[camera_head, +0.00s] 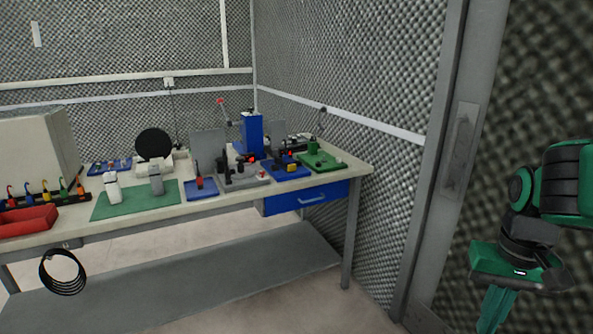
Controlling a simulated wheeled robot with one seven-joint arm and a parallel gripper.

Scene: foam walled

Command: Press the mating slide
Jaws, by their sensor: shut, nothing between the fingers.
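A row of small fixtures stands on the right half of the workbench (215,205). Among them are a grey fixture (243,179) with dark and red parts, a blue fixture (288,170) with a red knob, and a green fixture (320,161). The mating slide is too small to single out among them. My gripper (493,314) hangs at the lower right, well apart from the bench, pointing down. Its fingers are together with nothing between them. The fingertips run near the bottom edge of the view.
A tall blue press-like block (251,133) stands behind the fixtures. A green mat (142,200), a red tray (27,221) and a blue drawer (307,197) are on or under the bench. A grey post (447,150) stands between bench and arm. Foam walls close the corner.

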